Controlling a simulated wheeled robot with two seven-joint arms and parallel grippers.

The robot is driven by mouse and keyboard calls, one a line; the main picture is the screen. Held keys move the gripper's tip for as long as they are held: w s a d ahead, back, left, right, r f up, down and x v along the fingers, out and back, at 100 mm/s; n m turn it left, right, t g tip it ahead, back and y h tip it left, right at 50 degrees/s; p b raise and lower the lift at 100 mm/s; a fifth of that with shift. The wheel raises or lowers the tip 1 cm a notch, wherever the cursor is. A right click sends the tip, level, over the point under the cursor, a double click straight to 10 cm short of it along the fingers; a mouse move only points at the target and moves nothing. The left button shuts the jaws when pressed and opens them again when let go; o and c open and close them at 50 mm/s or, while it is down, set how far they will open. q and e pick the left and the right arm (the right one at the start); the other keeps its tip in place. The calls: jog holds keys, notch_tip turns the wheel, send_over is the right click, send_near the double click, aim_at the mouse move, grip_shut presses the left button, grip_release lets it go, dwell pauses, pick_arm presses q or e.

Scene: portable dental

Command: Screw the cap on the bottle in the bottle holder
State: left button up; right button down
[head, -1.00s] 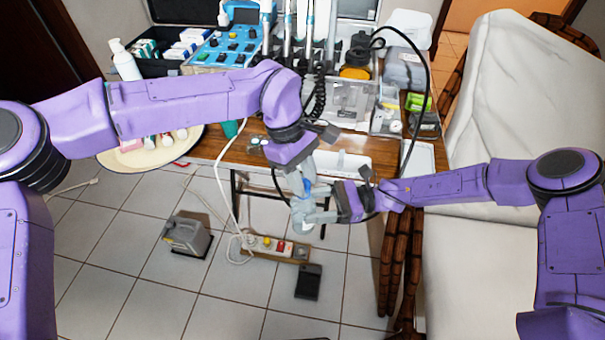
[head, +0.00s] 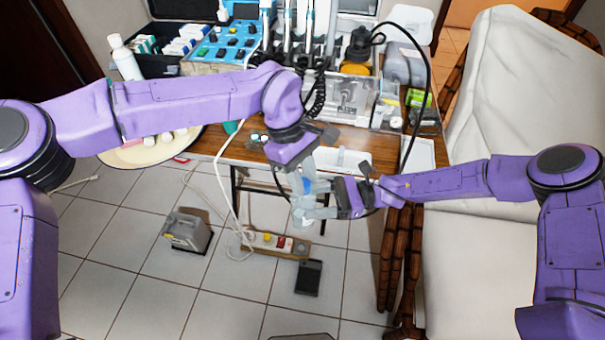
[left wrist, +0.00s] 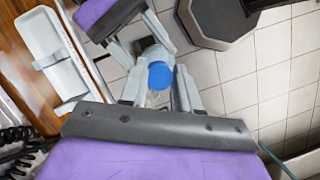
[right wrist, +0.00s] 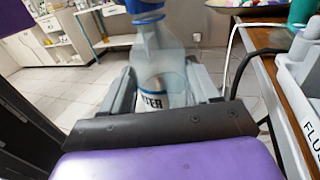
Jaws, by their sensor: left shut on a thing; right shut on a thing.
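The clear plastic bottle (right wrist: 158,60), with a printed label, is held upright over the floor in front of the table. My right gripper (head: 318,208) is shut around its body, with a finger on each side in the right wrist view. The blue cap (left wrist: 160,75) sits at the top of the bottle, at its neck (right wrist: 146,20). Whether it is fully threaded, I cannot tell. My left gripper (head: 304,182) comes from above and is shut on the cap, its fingers on either side in the left wrist view.
The wooden table (head: 215,141) carries a white tray (left wrist: 68,70) and dental equipment. A pale container marked "FLU" (right wrist: 305,95) is close at the right wrist view's right edge. A power strip (head: 272,243), cables and a grey box (head: 187,231) lie on the floor. A cream couch (head: 470,260) is at right.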

pick_arm(q)
jog(key=m, duration=0.3)
jog(key=m+y, duration=0.1)
jog(key=m, duration=0.1)
jog(key=shift+m+g+y, duration=0.3)
jog(key=shift+m+g, duration=0.1)
jog(key=m+y, duration=0.1)
jog(key=m, duration=0.3)
jog(key=shift+w, duration=0.1)
jog(key=m+y, duration=0.1)
jog(key=m, duration=0.2)
jog(key=o, duration=1)
jog(key=shift+c, duration=0.4)
